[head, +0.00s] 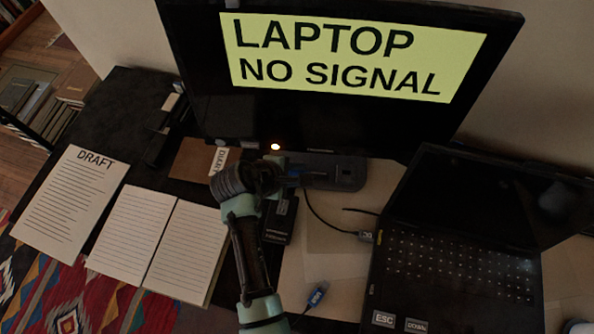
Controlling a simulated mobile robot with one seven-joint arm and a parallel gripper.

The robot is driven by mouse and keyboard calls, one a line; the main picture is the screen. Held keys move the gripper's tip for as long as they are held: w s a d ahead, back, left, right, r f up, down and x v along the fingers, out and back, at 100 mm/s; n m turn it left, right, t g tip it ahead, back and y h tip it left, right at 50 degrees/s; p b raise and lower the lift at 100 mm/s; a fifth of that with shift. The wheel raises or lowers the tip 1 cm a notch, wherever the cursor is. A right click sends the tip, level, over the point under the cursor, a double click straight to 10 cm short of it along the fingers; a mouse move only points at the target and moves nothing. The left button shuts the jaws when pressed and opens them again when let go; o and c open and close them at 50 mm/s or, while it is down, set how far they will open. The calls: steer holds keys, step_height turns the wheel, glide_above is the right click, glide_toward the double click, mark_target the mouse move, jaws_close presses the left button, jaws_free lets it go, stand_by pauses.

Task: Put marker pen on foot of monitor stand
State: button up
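The monitor (335,125) stands at the back with "LAPTOP NO SIGNAL" on its screen. The foot of its stand (345,172) shows as a dark, rounded slab below the screen. My gripper (310,178) is at the left part of this foot, dark against dark. Whether it touches the foot, and how its fingers stand, I cannot tell. A small blue patch shows at my gripper; I cannot tell whether it is part of a pen. I cannot clearly make out the marker pen. My wrist and arm hide part of the desk below.
An open laptop (455,265) stands at right. A cable plug (366,236) and a blue-ended plug (317,295) lie left of it. A dark box (280,220) lies beside my arm. A brown diary (192,160), open notebook (150,240) and draft sheet (70,205) are at left.

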steer(key=shift+o, duration=0.5)
steer(key=shift+s+f, duration=0.15)
steer(key=shift+s+f, duration=0.15)
steer(key=p+v, duration=0.1)
steer(key=v, duration=1.1)
steer(key=shift+w+r+p, duration=0.25)
steer(key=shift+r+p, duration=0.05)
steer(key=shift+r, duration=0.1)
